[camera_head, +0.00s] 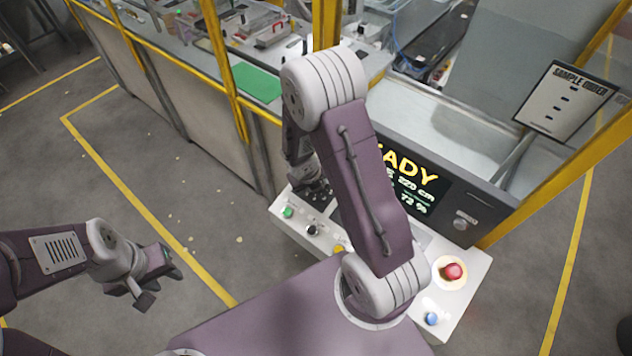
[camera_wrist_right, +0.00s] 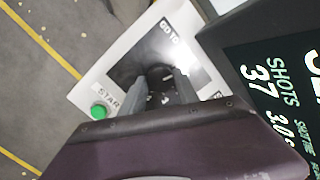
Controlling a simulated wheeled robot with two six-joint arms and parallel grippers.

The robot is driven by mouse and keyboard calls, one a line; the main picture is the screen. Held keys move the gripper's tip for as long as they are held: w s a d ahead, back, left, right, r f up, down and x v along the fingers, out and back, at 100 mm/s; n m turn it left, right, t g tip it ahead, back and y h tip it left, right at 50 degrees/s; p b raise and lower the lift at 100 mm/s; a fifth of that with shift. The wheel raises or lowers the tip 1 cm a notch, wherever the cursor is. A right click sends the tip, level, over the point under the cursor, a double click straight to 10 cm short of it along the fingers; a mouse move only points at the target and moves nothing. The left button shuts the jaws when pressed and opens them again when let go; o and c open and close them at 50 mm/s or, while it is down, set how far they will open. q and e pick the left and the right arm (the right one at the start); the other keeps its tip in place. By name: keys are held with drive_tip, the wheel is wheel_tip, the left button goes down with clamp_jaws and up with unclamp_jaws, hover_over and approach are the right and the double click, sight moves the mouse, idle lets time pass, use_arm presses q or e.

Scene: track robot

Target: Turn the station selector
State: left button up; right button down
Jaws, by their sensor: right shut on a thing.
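The station selector is a dark knob (camera_wrist_right: 160,73) on the white panel, beside the words "GO TO" in the right wrist view. My right gripper (camera_wrist_right: 162,84) has its two fingers on either side of the knob and is shut on it. In the head view my right gripper (camera_head: 318,194) reaches down to the panel's far left part, and the selector is hidden there by the gripper and arm. My left gripper (camera_head: 158,283) is open and empty above the floor at the lower left, well away from the panel.
The control panel (camera_head: 462,300) carries a green button (camera_head: 288,212), a black control (camera_head: 312,230), a yellow one (camera_head: 338,249), a red button (camera_head: 453,271) and a blue button (camera_head: 431,319). A dark display (camera_head: 425,185) stands behind. Yellow posts (camera_head: 228,75) edge the station. Floor at left is clear.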

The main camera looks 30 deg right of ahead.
drive_tip(key=shift+s+f+n, duration=0.1)
drive_tip(key=shift+s+n, duration=0.05)
drive_tip(key=shift+n, duration=1.45)
drive_tip(key=shift+y, duration=0.3)
drive_tip(key=c, duration=0.9)
unclamp_jaws()
drive_tip(key=p+v, duration=0.5)
drive_tip(key=v, duration=0.4)
